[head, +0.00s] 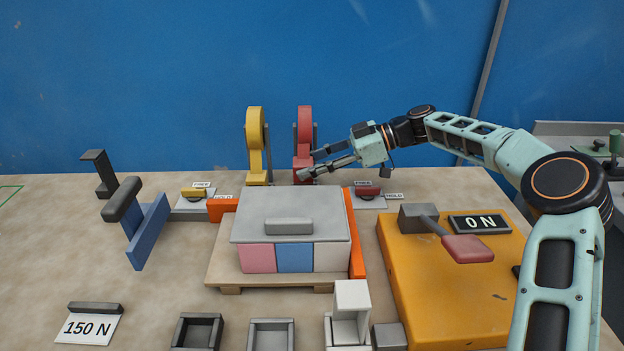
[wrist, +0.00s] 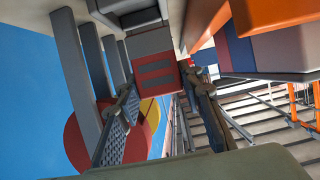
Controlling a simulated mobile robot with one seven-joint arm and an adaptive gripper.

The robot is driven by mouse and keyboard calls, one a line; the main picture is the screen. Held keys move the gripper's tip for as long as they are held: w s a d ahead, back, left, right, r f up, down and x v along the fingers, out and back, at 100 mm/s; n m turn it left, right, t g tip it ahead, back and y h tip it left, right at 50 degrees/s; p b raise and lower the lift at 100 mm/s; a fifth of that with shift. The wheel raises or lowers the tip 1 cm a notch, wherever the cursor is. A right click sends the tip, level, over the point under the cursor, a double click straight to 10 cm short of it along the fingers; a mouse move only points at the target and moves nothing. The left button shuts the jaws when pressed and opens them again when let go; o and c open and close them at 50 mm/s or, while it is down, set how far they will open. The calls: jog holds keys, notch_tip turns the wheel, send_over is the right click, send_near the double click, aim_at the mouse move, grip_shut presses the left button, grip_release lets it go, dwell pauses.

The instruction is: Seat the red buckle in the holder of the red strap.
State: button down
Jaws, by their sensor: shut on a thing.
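The red strap reel (head: 305,122) stands upright at the back of the table, beside a grey post. The red buckle (head: 303,168) is at its foot, and in the wrist view the buckle (wrist: 155,71) is a red block with dark slots between my fingertips. My gripper (head: 309,164) reaches in from the right and is shut on the buckle; its fingers also show in the wrist view (wrist: 160,92). A grey part (wrist: 140,18) lies just beyond the buckle. I cannot tell whether it is the holder or whether they touch.
The yellow strap reel (head: 255,130) stands to the left. A small red lever (head: 367,188) with labels is at right, a yellow lever (head: 194,192) at left. A grey-lidded stack (head: 290,218) on a pallet with orange side boards stands in front.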

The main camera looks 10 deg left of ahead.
jog(key=shift+w+f, duration=0.35)
jog(key=shift+f, duration=0.05)
jog(key=shift+w+d+f+b, duration=0.1)
jog(key=shift+f+b, duration=0.3)
jog(key=shift+f, duration=1.4)
jog(key=c, duration=1.3)
grip_release()
jog(key=shift+r, duration=0.1)
jog(key=shift+w+d+r, duration=0.1)
jog(key=shift+d+r, duration=0.05)
jog(key=shift+d, duration=0.05)
jog(key=p+v, duration=0.2)
jog(key=v, duration=0.9)
jog(key=shift+d, duration=0.3)
